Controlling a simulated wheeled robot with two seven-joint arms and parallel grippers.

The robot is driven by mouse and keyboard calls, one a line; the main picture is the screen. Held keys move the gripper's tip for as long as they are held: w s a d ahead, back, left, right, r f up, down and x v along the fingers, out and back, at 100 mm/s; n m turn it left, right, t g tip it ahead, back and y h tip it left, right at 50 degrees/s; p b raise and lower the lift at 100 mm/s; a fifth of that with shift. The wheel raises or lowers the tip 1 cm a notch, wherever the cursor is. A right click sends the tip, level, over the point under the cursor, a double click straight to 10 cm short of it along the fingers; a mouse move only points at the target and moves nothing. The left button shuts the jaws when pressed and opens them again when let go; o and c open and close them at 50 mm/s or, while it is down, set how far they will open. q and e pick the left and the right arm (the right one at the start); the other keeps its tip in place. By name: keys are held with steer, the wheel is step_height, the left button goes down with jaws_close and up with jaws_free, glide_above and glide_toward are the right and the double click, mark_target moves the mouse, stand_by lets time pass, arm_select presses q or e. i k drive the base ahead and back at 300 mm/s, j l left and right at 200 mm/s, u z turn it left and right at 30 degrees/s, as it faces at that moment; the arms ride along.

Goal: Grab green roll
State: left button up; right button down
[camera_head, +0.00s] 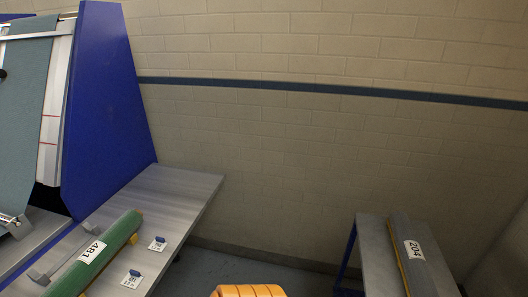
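A green roll (95,254) with a white label reading 481 lies on the grey table (178,186) at the lower left. It runs diagonally, with its near end at the bottom of the picture. A yellow piece shows at its far end. Neither of my grippers can be seen in the head view, so nothing is seen touching the roll.
A blue-sided machine (106,97) with a grey-green cloth (24,100) stands behind the table's left part. A grey roll (410,255) labelled 204 lies on another table (376,245) at right. Floor shows between the tables.

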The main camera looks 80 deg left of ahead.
mark_target(74, 280)
steer(key=u, duration=4)
